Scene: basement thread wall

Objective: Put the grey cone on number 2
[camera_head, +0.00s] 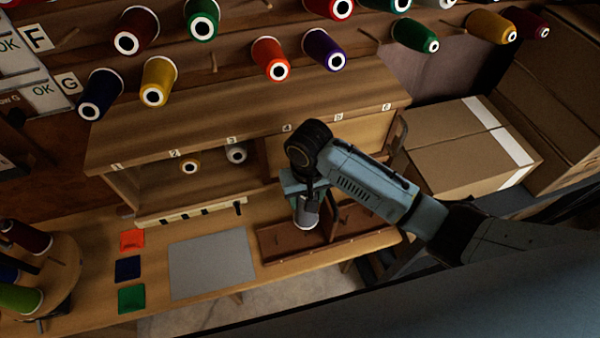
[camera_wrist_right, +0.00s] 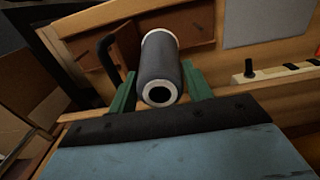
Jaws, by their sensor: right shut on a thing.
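The grey cone (camera_wrist_right: 160,68), with white ends and a dark core hole, lies between the two green fingers of my right gripper (camera_wrist_right: 159,92) in the right wrist view. My right gripper (camera_head: 306,203) is shut on it in the head view, where the cone (camera_head: 309,213) hangs partly hidden over the brown peg tray. The number 2 label (camera_head: 175,153) is on the front edge of the wooden shelf, left of the gripper. My left gripper is not in view.
The brown tray (camera_head: 275,245) with upright pegs is below the gripper. A grey mat (camera_head: 211,264) and red, blue and green squares (camera_head: 131,239) lie on the bench. A pale strip with black marks (camera_head: 190,213) runs before the shelf. Cardboard boxes (camera_head: 455,150) stand at right.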

